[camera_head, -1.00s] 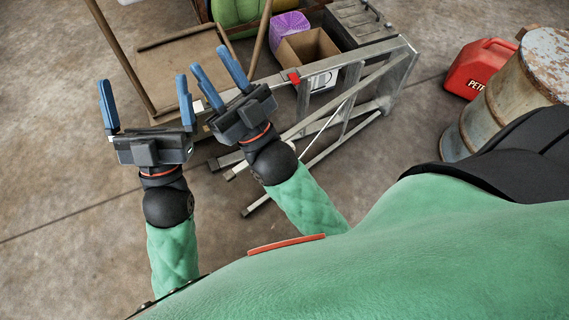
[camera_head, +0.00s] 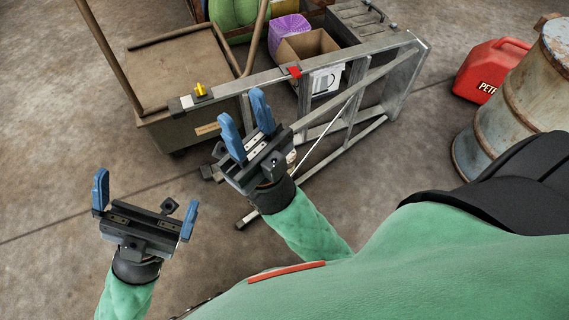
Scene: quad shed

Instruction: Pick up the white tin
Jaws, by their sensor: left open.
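I cannot make out a white tin for certain. A small white patch shows behind my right gripper, too hidden to name. My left gripper (camera_head: 145,205) is at the lower left, open and empty, above bare floor. Its blue fingers are wide apart. My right gripper (camera_head: 247,124) is in front of the ladder, near its left end. Its two blue fingers stand apart with nothing seen between them.
A metal ladder (camera_head: 357,80) lies across the middle, with a small yellow thing (camera_head: 201,90) on its left end. Behind it are a brown cart (camera_head: 170,70), a cardboard box (camera_head: 307,44) and a purple basket (camera_head: 287,30). A red petrol can (camera_head: 485,72) and rusty barrel (camera_head: 510,95) stand right.

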